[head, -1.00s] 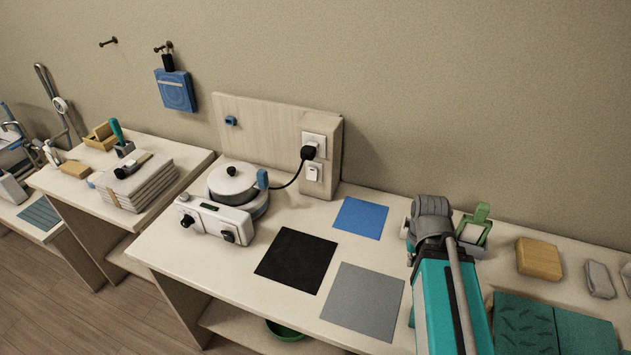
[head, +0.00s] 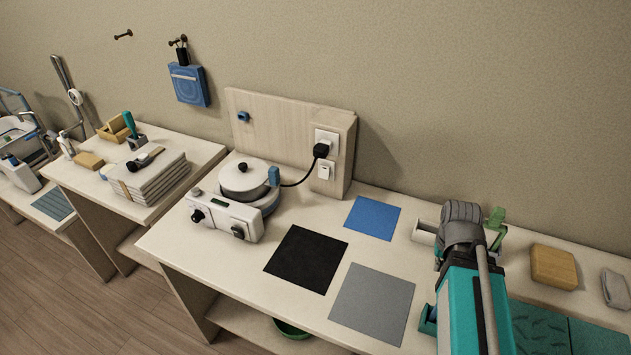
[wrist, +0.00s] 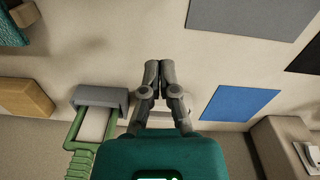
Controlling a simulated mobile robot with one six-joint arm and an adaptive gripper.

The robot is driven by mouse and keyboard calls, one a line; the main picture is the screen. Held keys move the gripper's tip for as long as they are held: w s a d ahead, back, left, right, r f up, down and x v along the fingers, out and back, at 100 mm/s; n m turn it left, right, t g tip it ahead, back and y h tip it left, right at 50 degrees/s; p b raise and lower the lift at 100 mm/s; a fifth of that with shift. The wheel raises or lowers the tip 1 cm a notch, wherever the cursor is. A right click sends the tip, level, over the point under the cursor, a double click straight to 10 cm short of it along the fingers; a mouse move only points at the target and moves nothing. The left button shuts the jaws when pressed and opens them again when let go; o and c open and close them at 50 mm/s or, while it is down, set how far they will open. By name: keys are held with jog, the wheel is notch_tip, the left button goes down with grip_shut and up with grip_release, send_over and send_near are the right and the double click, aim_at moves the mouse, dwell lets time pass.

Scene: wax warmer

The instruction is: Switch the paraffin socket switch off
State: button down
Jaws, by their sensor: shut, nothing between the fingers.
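The socket switch (head: 325,171) is a small white rocker plate on the wooden back panel, below the white socket (head: 327,140) with a black plug (head: 321,150) in it. A black cord runs from the plug to the white wax warmer (head: 247,185). I cannot tell which way the rocker is tipped. In the wrist view my gripper (wrist: 151,66) is shut and empty, above the table. In the head view my arm hides the gripper. The gripper is well to the right of the switch and apart from it. The switch plate shows partly at the wrist view's right edge (wrist: 310,152).
A blue mat (head: 372,218), a black mat (head: 306,259) and a grey mat (head: 372,303) lie flat on the table. A green-framed holder (wrist: 90,130) and a tan block (head: 553,266) stand near my arm. The table in front of the switch is clear.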

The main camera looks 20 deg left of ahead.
aim_at(324, 172)
jog(key=w+a+f+m+t+h+b, duration=0.15)
jog(key=w+a+t+h+b, duration=0.35)
jog(key=w+a, duration=0.9)
jog(key=s+a+r+t+y+b, duration=0.1)
jog(key=a+t, duration=0.3)
jog(key=a, duration=1)
jog(key=a+r+t+y+b, duration=0.2)
jog(key=a+r+t+b, duration=0.1)
jog(key=a, duration=1)
jog(key=shift+s+a+r+t, duration=0.25)
jog(key=shift+s+a+t, duration=0.1)
jog(key=shift+t, duration=0.55)
jog(key=b+x, duration=0.5)
jog(key=x, duration=0.9)
jog(key=shift+a, duration=0.15)
